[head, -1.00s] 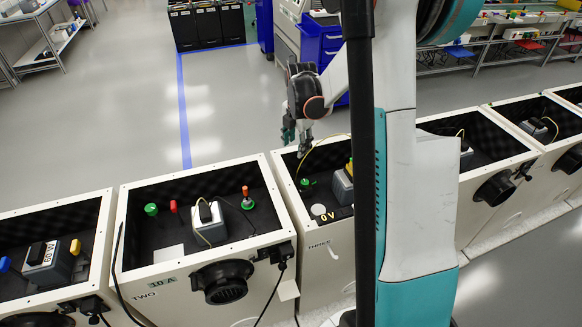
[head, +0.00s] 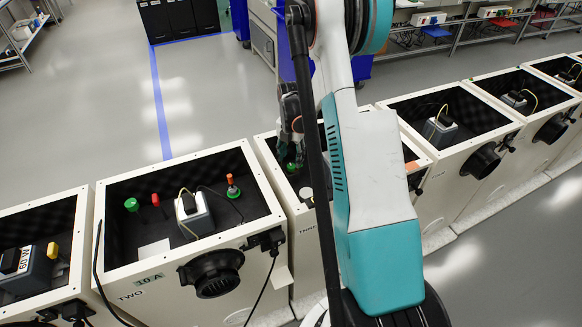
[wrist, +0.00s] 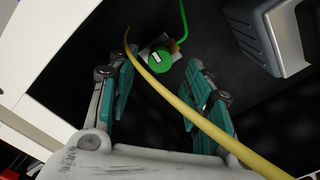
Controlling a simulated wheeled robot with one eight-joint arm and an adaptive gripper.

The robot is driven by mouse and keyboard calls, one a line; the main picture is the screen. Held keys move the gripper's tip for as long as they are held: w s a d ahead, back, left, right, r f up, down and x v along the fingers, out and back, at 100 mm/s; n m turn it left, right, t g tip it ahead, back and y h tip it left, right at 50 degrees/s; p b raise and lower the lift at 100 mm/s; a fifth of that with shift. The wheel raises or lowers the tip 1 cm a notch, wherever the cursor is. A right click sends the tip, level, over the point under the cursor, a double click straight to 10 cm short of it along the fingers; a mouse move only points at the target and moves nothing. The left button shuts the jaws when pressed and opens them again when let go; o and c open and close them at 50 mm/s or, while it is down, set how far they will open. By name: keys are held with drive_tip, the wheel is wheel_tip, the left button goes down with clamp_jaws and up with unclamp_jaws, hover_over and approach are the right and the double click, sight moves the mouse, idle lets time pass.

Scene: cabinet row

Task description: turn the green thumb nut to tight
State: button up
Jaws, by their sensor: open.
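The green thumb nut (wrist: 160,62), a round green cap with a white mark, sits on a pale plate on the dark floor of the box marked THREE. It shows between and beyond my open fingertips, apart from them. My gripper (wrist: 161,80) is empty and points down at it. In the head view my gripper (head: 291,150) is over the box THREE, and a green spot (head: 291,166) beside it may be the nut. My arm hides much of that box.
A yellow cable (wrist: 190,112) arcs across the wrist view in front of the right finger. A grey block (wrist: 262,38) stands at upper right, and a green wire (wrist: 183,20) runs by the nut. Box TWO (head: 110,275) holds another green knob (head: 131,204).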

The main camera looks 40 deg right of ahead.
sight(291, 166)
drive_tip(key=shift+f+b, duration=0.55)
drive_tip(key=shift+f, duration=1.45)
drive_tip(key=shift+c, duration=0.2)
drive_tip(key=c, duration=1)
